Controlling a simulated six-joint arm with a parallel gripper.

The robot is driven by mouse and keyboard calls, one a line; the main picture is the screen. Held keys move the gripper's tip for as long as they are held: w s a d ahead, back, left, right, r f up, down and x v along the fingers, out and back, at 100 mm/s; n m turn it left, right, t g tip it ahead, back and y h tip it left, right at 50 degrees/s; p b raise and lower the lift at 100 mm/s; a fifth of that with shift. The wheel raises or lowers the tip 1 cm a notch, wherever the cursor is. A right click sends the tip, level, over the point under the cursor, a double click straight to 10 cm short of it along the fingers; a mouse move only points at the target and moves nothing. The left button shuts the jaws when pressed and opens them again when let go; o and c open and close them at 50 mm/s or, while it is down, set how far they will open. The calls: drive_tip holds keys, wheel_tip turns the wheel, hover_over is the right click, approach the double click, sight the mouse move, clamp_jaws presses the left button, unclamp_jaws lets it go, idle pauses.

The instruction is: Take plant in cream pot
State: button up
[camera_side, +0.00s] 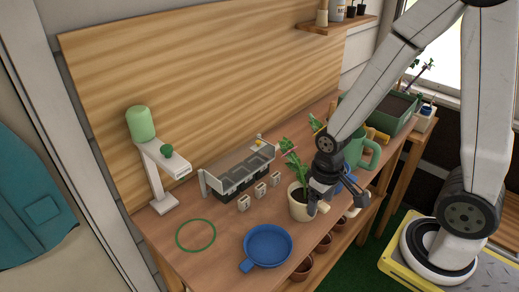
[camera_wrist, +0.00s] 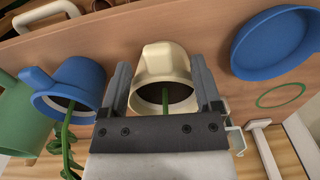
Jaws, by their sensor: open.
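The cream pot (camera_side: 299,206) stands upright on the wooden bench and holds a leafy green plant (camera_side: 293,163). A cream handle sticks out from its side. In the wrist view the cream pot (camera_wrist: 176,61) shows between the two open fingers of my gripper (camera_wrist: 160,66), with the green stem rising from dark soil. Gaps seem to show beside the pot, but I cannot tell whether a finger touches it. My gripper hides part of the pot in the side view.
A blue pot (camera_wrist: 82,76) with a plant is close beside my left finger in the wrist view. A green watering can (camera_side: 361,150) stands behind my gripper.

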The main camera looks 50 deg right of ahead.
drive_tip(key=shift+f, duration=0.8)
clamp_jaws()
